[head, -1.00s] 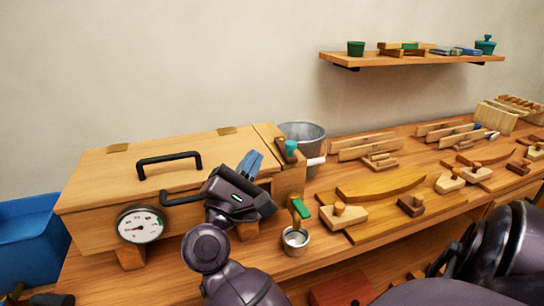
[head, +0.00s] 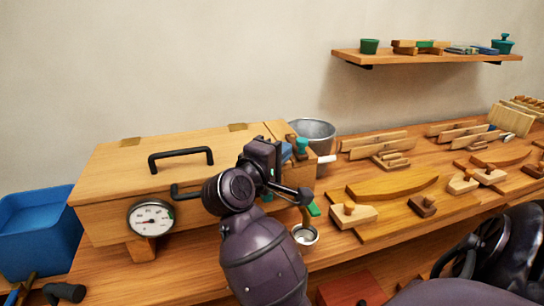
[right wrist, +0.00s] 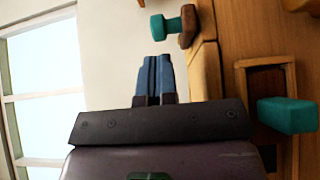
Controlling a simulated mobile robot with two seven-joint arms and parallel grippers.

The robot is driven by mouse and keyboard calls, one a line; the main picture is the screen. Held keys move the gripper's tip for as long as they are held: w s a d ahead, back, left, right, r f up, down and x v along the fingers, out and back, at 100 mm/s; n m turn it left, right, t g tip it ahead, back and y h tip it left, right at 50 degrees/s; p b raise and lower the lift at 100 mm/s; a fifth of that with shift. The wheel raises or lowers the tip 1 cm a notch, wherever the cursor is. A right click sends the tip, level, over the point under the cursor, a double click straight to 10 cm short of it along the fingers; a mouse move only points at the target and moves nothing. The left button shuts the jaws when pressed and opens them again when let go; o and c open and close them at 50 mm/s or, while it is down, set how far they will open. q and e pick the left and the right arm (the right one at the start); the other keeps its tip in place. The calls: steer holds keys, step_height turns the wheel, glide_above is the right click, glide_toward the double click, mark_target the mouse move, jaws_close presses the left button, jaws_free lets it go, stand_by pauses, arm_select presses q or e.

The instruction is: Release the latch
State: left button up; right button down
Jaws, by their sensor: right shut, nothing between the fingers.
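A long wooden box (head: 108,218) with a black handle (head: 182,158) on its lid stands at the left of the bench. At its right end is a brown wooden latch piece (head: 293,140) with a teal knob (head: 301,146). My right gripper (head: 287,152) is at the box's right end, close to the knob, and hides part of the front. The right wrist view shows its blue fingers (right wrist: 153,78) shut and empty, apart from the teal knob (right wrist: 166,28) and brown piece (right wrist: 189,25). A teal block (right wrist: 287,115) sits by a wooden frame there. My left gripper is not seen.
A dial gauge (head: 152,217) is on the box front. A grey bucket (head: 318,132) stands behind its right end, and a small metal cup (head: 305,235) stands in front. Wooden pieces (head: 392,188) crowd the bench to the right. A blue bin (head: 35,235) is at left.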

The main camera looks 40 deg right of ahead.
mark_target(299, 144)
steer(key=shift+x, duration=1.2)
steer(key=shift+s+d+f+b, duration=0.15)
steer(key=shift+s+d+b, duration=0.25)
steer(key=shift+s+d, duration=0.2)
steer(key=shift+d, duration=0.1)
